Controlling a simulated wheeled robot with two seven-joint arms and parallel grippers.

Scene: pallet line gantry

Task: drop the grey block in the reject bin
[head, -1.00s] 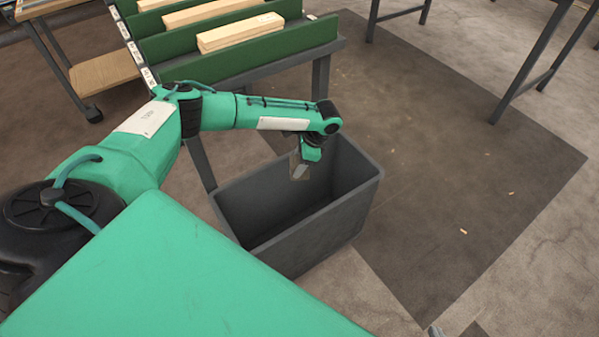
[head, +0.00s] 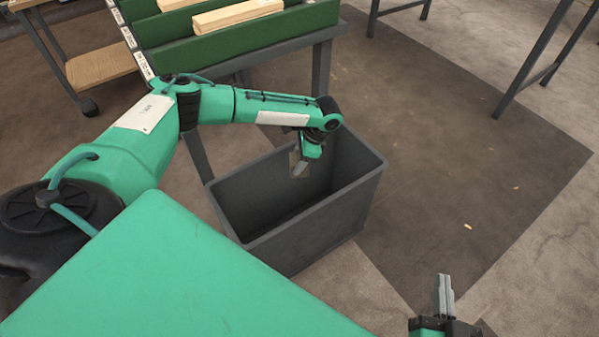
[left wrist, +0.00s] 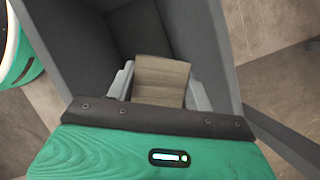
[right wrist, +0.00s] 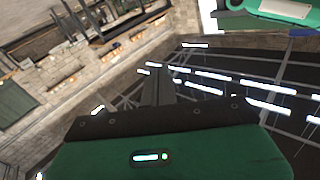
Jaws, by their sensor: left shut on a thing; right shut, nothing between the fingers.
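The reject bin (head: 315,232) is a dark grey, open-topped box on the floor in the middle of the head view. My left gripper (head: 300,168) points down at the bin's mouth. It is shut on the block (left wrist: 160,80), which looks brownish grey in the left wrist view, with a finger on each side. The dark bin walls (left wrist: 65,40) surround the block in that view. In the head view the block is small and partly hidden by the fingers. My right gripper (head: 445,292) is shut and empty at the lower right, apart from the bin; its fingers also show in the right wrist view (right wrist: 160,92).
A bench with green dividers (head: 240,40) and light wooden pieces (head: 237,16) stands behind the bin. A wooden-shelved trolley (head: 100,67) is at the upper left. Dark table legs (head: 535,70) stand at the upper right. The floor right of the bin is mostly clear, with small scraps.

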